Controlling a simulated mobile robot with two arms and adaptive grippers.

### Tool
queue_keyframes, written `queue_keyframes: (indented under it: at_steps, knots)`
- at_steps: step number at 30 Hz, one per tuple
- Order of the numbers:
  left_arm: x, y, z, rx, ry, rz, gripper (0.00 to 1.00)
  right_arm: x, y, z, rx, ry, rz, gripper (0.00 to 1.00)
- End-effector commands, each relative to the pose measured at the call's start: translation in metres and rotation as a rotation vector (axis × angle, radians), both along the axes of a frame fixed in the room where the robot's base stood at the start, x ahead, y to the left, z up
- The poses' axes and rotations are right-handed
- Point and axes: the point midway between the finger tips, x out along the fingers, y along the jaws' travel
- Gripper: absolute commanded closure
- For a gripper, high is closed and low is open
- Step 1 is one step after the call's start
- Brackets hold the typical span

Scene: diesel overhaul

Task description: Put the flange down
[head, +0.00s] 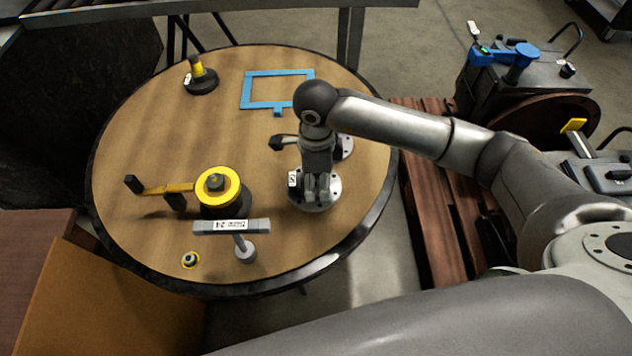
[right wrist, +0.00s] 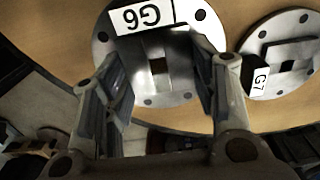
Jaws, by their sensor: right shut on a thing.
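A round grey metal flange (head: 300,200) with bolt holes is at the right front part of the round wooden table. My right gripper (head: 318,190) reaches down over it, fingers shut on its raised middle block. In the right wrist view the flange (right wrist: 150,88) carries a white G6 label and sits between the fingertips (right wrist: 165,75). It looks level and on or very close to the tabletop; I cannot tell if it touches. A second flange, labelled G7 (right wrist: 272,82), lies beside it, partly hidden behind my gripper in the head view (head: 347,147). My left gripper is not in view.
The round table (head: 130,135) also holds a blue square outline (head: 247,90), a black-and-yellow cone-like part (head: 200,82), a yellow-topped part (head: 228,178) with a handle, a labelled sign (head: 232,227) and a small nut (head: 190,260). Bare wood lies left of the outline.

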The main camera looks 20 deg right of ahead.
Motion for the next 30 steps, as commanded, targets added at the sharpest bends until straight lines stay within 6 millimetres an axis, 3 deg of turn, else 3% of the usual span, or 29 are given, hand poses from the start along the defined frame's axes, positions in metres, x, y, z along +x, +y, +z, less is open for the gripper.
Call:
queue_keyframes:
  at_steps: [6, 16, 17, 18, 22, 30]
  knots:
    - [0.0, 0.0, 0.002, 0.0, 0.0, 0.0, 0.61, 0.0, 0.0, -0.025, 0.0, -0.001, 0.0, 0.9]
    - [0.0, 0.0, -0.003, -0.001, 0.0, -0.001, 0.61, 0.001, 0.0, -0.03, 0.0, -0.002, 0.0, 0.9]
    - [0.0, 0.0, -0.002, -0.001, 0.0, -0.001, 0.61, 0.0, 0.0, -0.03, -0.001, 0.0, 0.0, 0.45]
    - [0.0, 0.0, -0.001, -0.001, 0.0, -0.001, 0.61, 0.0, 0.0, -0.029, -0.001, 0.0, 0.0, 0.4]
    - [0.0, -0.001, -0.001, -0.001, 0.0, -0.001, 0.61, 0.0, 0.0, -0.029, -0.002, 0.002, 0.0, 0.25]
    - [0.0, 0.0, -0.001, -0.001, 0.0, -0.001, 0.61, 0.0, 0.0, -0.029, -0.002, 0.002, 0.0, 0.25]
